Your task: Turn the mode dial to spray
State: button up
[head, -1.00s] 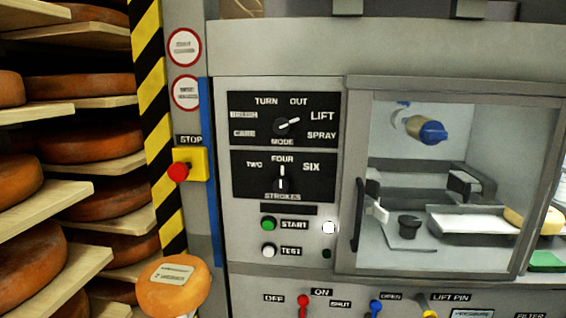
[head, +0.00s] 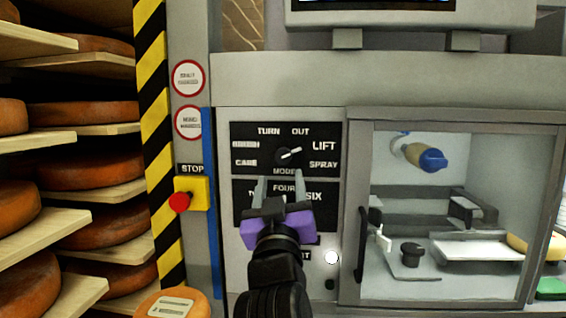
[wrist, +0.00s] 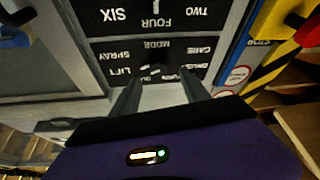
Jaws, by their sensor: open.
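The mode dial (head: 287,155) is a black knob with a white pointer on a black panel (head: 240,147). Its pointer is tilted up and right, toward the LIFT label (head: 324,146). The SPRAY label (head: 323,164) is just below LIFT, right of the dial. My gripper (head: 278,180) is open and empty, with its fingertips pointing up just below the dial in the head view. In the wrist view, which is upside down, the dial (wrist: 152,70) shows beyond and between the open fingers (wrist: 160,87). The fingers look apart from it.
The lower strokes panel (head: 325,212) is partly hidden by my gripper. A red stop button (head: 179,202) is on the left. A glass-fronted cabinet with a dark handle (head: 362,229) is on the right. Cheese shelves (head: 95,132) stand at far left.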

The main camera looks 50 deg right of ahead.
aim_at(283, 159)
jog(key=p+x, duration=0.2)
jog(key=x, duration=0.6)
jog(key=shift+s+d+r, duration=0.1)
jog(key=shift+r, duration=0.1)
jog(key=shift+c, duration=0.4)
grip_shut()
